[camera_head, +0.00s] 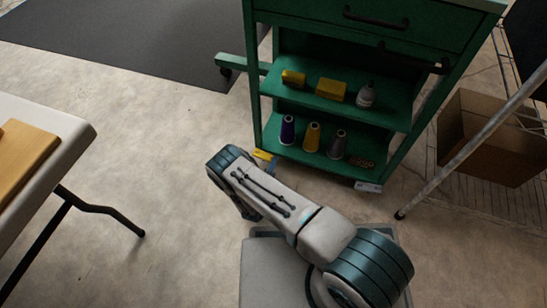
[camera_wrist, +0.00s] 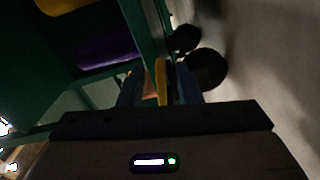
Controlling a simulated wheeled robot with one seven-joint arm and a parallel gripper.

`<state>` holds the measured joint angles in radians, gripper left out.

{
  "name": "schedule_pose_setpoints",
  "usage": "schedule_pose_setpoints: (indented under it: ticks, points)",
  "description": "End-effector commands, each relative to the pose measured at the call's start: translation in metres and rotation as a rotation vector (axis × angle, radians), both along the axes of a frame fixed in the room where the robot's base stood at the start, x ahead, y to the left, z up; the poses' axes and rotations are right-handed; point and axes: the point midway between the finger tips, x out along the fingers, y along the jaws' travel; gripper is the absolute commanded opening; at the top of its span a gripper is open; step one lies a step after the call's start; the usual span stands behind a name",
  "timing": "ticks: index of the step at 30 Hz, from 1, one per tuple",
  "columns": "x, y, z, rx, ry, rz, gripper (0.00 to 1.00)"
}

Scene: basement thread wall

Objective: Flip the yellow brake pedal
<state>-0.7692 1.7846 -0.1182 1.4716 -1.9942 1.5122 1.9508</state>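The yellow brake pedal (camera_head: 263,155) is low at the front left corner of the green cart (camera_head: 330,140), partly hidden behind my arm in the head view. In the wrist view the pedal (camera_wrist: 161,82) is a narrow upright yellow strip. My gripper (camera_wrist: 160,88) reaches it there, with one finger on each side of the strip. The fingers look apart, with the pedal between them; whether they touch it is too dark to tell. Dark caster wheels (camera_wrist: 206,70) show just beyond the pedal.
The cart's shelves hold thread spools (camera_head: 312,137), yellow boxes (camera_head: 331,90) and a bottle (camera_head: 366,94). A table (camera_head: 75,128) stands at left. A cardboard box (camera_head: 490,138) and a slanted metal leg (camera_head: 450,160) are at right. The floor between table and cart is clear.

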Motion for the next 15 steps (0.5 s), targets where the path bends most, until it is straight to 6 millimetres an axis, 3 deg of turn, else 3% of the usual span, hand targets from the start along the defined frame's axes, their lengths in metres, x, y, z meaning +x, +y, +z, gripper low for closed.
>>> schedule_pose_setpoints:
  ticks: [12, 13, 15]
  points:
    - [0.001, 0.0075, 0.0001, 0.0, 0.0, 0.022, 0.31]
    - [0.001, 0.0076, 0.0001, 0.0, 0.0, 0.022, 0.28]
    - [0.001, 0.0076, 0.0001, 0.0, 0.0, 0.022, 0.09]
